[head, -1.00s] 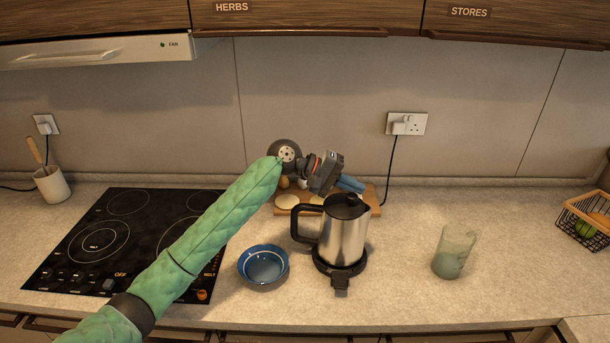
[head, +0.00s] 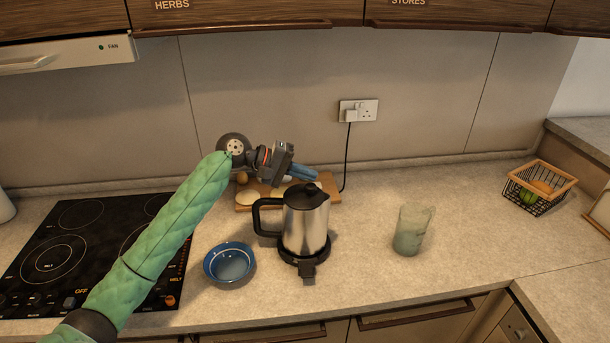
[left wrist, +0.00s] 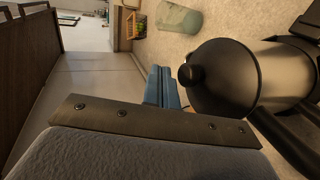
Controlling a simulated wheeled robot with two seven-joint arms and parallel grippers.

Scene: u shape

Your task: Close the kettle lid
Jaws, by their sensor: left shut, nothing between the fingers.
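The kettle (head: 304,229) is a steel jug with a black handle, standing upright on its black base (head: 306,262) on the counter. Its black lid (head: 305,196) sits down on the top and looks closed. In the left wrist view the lid (left wrist: 222,78) shows with its round knob, next to the fingers. My left gripper (head: 303,174) is shut and empty, just behind and above the kettle; its blue fingers also show in the left wrist view (left wrist: 161,88). The fingers look apart from the lid, though the exact gap is hard to tell. My right gripper is not in view.
A blue bowl (head: 229,263) stands left of the kettle, beside the black hob (head: 60,255). A wooden board (head: 246,207) with food lies behind. A greenish glass (head: 411,230) and a wire basket (head: 538,188) stand to the right. A plug and cord (head: 349,150) hang behind.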

